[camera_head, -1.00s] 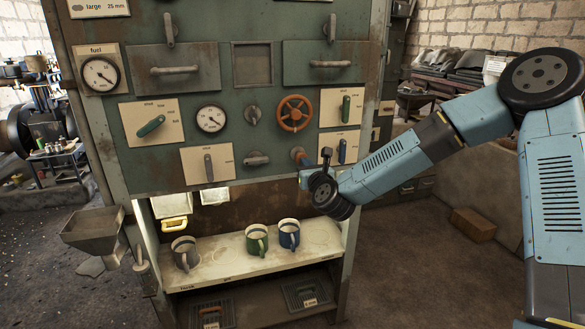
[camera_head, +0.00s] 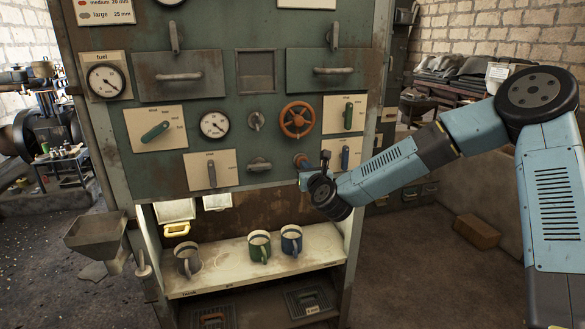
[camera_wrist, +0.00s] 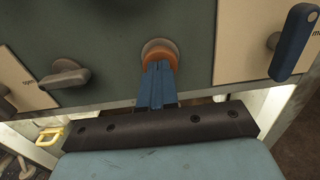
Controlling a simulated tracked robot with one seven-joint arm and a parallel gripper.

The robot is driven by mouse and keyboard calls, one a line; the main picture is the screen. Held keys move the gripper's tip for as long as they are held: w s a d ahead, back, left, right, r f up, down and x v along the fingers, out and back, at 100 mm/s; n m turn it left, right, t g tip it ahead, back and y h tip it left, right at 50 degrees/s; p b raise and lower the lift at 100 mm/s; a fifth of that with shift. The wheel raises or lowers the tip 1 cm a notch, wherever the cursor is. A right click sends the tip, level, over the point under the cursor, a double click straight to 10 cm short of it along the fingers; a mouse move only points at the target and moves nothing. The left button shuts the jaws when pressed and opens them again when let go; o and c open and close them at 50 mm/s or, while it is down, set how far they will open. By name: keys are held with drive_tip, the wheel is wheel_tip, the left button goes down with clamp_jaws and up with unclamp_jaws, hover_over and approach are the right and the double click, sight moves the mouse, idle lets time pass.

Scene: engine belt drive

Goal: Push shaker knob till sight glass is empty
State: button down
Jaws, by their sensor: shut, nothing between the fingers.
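The shaker knob appears to be the small round orange-red knob (camera_head: 301,160) low on the green panel. In the wrist view the knob (camera_wrist: 160,49) is straight ahead. My gripper (camera_wrist: 158,68) is shut, with its blue fingers together and empty. The fingertips overlap the knob's lower front; I cannot tell for sure whether they press it. In the head view my gripper (camera_head: 306,178) is just below the knob. A framed recessed window (camera_head: 256,71) higher on the panel may be the sight glass. It looks dark, and I see no contents in it.
A blue lever (camera_head: 345,157) is right of the knob and a grey knob (camera_head: 259,164) left. An orange handwheel (camera_head: 297,120) is above. Several mugs, including a green one (camera_head: 259,246), stand on the lit shelf (camera_head: 215,278) below.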

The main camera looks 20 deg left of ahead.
drive_tip(key=v, duration=1.4)
drive_tip(key=shift+a, duration=0.1)
idle(1.5)
